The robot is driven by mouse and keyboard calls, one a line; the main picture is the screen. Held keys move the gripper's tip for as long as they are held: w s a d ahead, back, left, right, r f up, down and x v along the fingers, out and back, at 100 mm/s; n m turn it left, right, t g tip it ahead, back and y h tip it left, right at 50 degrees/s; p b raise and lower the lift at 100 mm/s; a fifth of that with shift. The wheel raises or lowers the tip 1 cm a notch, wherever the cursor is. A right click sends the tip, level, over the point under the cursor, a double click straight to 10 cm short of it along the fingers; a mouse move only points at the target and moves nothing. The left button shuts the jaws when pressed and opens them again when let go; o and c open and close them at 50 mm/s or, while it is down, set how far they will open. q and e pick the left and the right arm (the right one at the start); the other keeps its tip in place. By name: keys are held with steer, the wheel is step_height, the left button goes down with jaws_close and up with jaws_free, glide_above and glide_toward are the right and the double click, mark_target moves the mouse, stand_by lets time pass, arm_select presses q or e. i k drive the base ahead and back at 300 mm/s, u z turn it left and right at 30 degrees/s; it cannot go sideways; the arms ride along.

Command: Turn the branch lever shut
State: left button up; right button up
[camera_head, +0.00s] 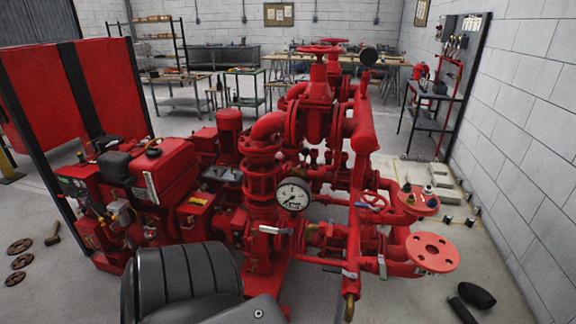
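The red fire pumpset (315,110) fills the middle of the head view. Several small lever handles show on its low pipework. A pale lever (275,230) lies roughly level below the pressure gauge (293,195). Another pale lever (382,267) hangs roughly upright by the lower right pipe, and a short pale one (349,273) lies beside the vertical pipe. I cannot tell which of these is the branch lever, or whether its valve is open. Neither of my grippers can be made out in view, and nothing is seen touching the levers.
A black ribbed shape (185,280) blocks the lower left foreground. Dark objects (476,295) show at lower right. Metal discs (20,262) lie on the left floor. The right wall has a bench (432,92).

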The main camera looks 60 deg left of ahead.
mark_target(356, 204)
steer(key=u, duration=1.35)
steer(key=k, duration=0.6)
steer(key=u, duration=0.25)
steer(key=i, duration=1.65)
steer(key=z, duration=0.75)
